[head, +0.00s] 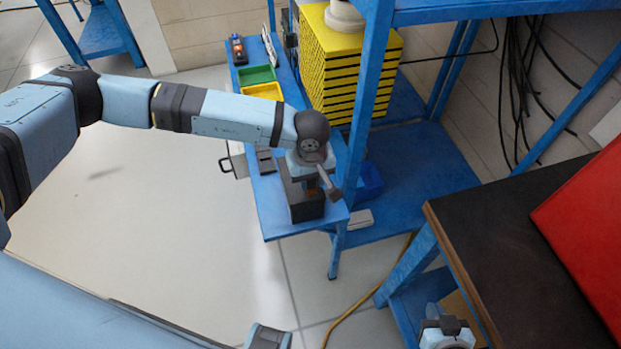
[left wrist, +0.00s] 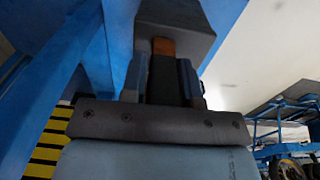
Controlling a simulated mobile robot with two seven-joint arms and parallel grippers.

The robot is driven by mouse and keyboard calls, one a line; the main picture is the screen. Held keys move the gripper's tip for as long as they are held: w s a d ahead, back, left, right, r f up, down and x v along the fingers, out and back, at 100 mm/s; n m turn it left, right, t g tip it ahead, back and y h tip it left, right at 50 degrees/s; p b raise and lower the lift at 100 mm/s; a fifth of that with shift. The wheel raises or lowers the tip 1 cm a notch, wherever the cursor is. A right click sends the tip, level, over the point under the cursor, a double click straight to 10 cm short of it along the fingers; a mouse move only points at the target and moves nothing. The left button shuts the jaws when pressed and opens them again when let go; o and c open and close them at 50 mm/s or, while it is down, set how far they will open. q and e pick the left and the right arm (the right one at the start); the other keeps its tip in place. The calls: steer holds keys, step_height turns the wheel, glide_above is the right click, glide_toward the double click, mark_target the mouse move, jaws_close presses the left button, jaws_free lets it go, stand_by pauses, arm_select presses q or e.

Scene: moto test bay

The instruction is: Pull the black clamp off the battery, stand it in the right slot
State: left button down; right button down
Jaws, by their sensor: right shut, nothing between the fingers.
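My left gripper (head: 318,172) reaches down over a dark box-shaped battery (head: 306,208) at the front end of the narrow blue shelf. In the left wrist view a black piece, which looks like the clamp (left wrist: 162,78), sits between the two fingers, and both appear to touch it. A copper-coloured tip shows just beyond it, against the grey battery face (left wrist: 198,42). The clamp's lower part is hidden by my gripper. My right gripper (head: 447,326) shows at the bottom edge, shut and empty. A small dark holder (head: 265,160) lies behind the battery; its slots cannot be made out.
A blue rack post (head: 367,100) stands close to the right of my left gripper. A yellow slatted stack (head: 345,60), green bin (head: 257,77) and yellow bin (head: 262,91) are behind. A dark-topped table (head: 510,255) with a red case (head: 590,225) is at right. Floor at left is clear.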

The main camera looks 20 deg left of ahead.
arm_select(q)
steer(key=shift+s+a+f, duration=0.25)
steer(key=shift+s+f, duration=0.15)
steer(key=shift+f, duration=0.2)
steer(key=shift+w+r+p, duration=0.25)
steer(key=shift+r+p, duration=0.25)
steer(key=shift+r, duration=0.85)
steer(key=shift+r+p, duration=0.6)
steer(key=shift+r, duration=1.1)
steer(key=shift+d+r, duration=0.1)
steer(key=shift+r+p, duration=0.8)
steer(key=shift+r, duration=1.6)
